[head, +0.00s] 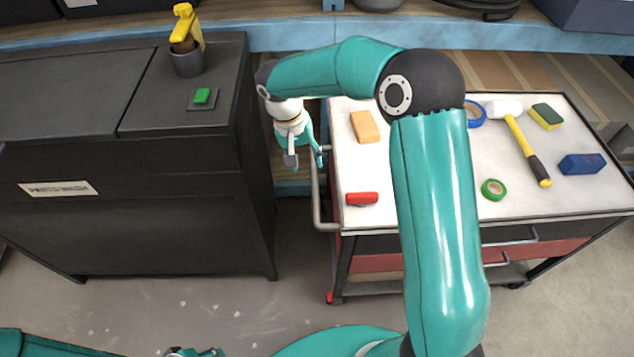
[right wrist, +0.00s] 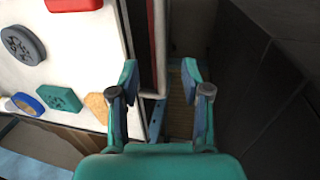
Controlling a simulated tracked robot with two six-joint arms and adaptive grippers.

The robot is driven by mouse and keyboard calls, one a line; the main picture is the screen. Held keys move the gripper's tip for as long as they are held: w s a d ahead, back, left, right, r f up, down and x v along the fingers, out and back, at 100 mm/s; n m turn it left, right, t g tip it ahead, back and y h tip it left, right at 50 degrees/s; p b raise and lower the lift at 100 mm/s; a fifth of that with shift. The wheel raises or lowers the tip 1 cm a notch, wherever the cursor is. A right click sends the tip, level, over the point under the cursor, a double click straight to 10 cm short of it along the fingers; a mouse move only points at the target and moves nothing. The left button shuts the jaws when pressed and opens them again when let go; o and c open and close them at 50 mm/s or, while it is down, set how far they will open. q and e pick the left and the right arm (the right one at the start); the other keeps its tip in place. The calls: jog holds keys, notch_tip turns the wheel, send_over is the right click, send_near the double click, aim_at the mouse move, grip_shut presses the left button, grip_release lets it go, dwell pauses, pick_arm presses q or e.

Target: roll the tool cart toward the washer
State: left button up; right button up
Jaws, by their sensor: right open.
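The tool cart (head: 360,222) stands at the right of the head view, with a white top and red drawers. Its grey side handle (head: 317,205) faces the washer. The washer (head: 150,200), a dark cabinet with a label, stands at the left, across a gap. My right gripper (head: 304,160) is open, pointing down at the handle's far end. In the right wrist view the handle (right wrist: 159,40) runs between the lines of the open fingers (right wrist: 160,75); contact cannot be told. At the head view's bottom edge, a cut-off teal and dark part may be my left gripper (head: 195,352).
On the cart top lie an orange block (head: 364,127), a red item (head: 361,198), green tape (head: 492,189), a hammer (head: 525,145) and a blue box (head: 582,164). A blue-edged shelf (head: 260,37) runs behind. The floor (head: 200,305) in front is clear.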

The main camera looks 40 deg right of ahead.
aim_at(315, 187)
jog(key=f, duration=0.3)
jog(key=d+f, duration=0.1)
jog(key=f, duration=0.2)
jog(key=s+f, duration=0.1)
jog(key=f, duration=0.3)
jog(key=shift+d+f, duration=0.1)
jog(key=shift+d, duration=0.25)
grip_shut()
